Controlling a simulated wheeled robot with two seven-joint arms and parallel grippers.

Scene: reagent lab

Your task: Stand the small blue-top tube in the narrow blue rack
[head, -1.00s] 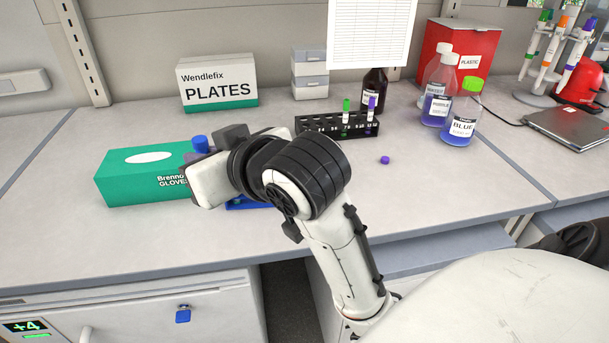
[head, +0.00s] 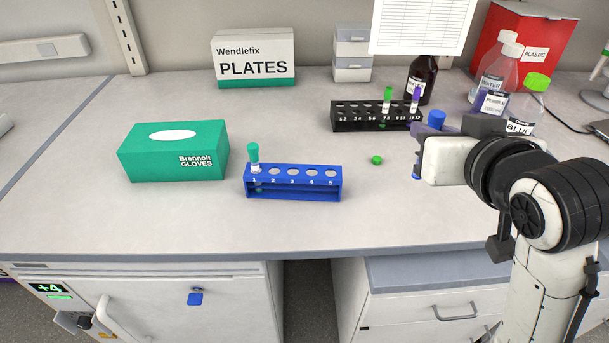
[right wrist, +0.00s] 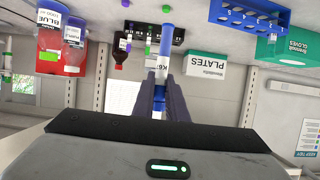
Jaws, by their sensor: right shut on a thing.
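My right gripper (head: 425,150) is shut on a blue-top tube and holds it roughly upright above the bench, right of the narrow blue rack. The tube's blue cap (head: 437,118) shows above the fingers and its lower end (head: 416,171) below them. In the right wrist view the tube (right wrist: 165,42) sticks out between the two fingers (right wrist: 161,88). The narrow blue rack (head: 318,194) stands on the bench with numbered holes. A green-top tube (head: 253,157) stands in hole 1; holes 2 to 5 look empty. My left gripper is not in view.
A black rack (head: 345,121) with a green-top and a purple-top tube stands behind. A loose green cap (head: 376,160) lies on the bench. A glove box (head: 172,160) is left of the blue rack. Bottles (head: 537,84) stand at the right. Bench in front of the blue rack is clear.

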